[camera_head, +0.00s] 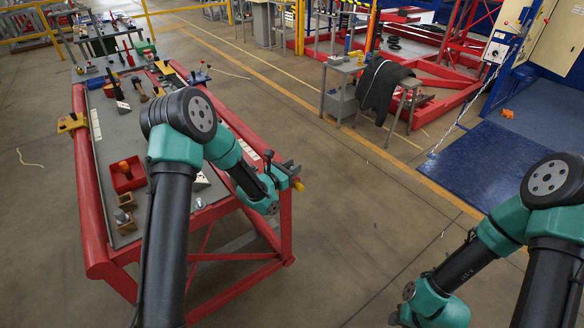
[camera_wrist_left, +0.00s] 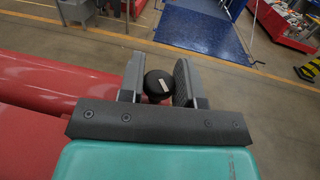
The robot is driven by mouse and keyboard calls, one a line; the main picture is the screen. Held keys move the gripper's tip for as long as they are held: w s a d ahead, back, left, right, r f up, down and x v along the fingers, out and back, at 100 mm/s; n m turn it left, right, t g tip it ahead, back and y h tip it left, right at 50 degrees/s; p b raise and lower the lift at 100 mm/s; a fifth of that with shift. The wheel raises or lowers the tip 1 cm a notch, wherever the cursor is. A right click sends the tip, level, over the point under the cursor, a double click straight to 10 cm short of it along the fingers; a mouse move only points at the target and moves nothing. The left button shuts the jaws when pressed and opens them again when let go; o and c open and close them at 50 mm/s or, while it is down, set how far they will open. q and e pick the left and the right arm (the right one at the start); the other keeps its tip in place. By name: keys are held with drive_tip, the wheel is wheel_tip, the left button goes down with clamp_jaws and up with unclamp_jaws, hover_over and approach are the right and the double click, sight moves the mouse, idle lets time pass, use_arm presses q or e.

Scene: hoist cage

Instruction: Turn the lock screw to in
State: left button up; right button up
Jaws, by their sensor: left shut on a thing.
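The lock screw shows in the left wrist view as a round black knob (camera_wrist_left: 158,84) with a pale mark on its face. My left gripper (camera_wrist_left: 160,88) is shut on this knob, with one finger on each side of it. In the head view my left gripper (camera_head: 284,170) is at the near right corner of the red-framed bench (camera_head: 95,215), by a small dark fitting with a yellow end (camera_head: 298,185). The knob itself is hard to make out there. My right arm is at the lower right of the head view, and its gripper is not visible.
A red bin (camera_head: 127,176) and wooden blocks (camera_head: 126,202) lie on the bench. A small grey table with a dark cloth (camera_head: 380,85) stands behind. A blue floor plate (camera_head: 480,165) lies to the right. The floor right of the bench is clear.

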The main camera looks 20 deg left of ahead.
idle(0.3)
use_arm(q)
drive_tip(key=o, duration=0.8)
drive_tip(key=shift+o, duration=0.2)
drive_tip(key=v, duration=1.7)
drive_tip(key=shift+s+a, duration=0.15)
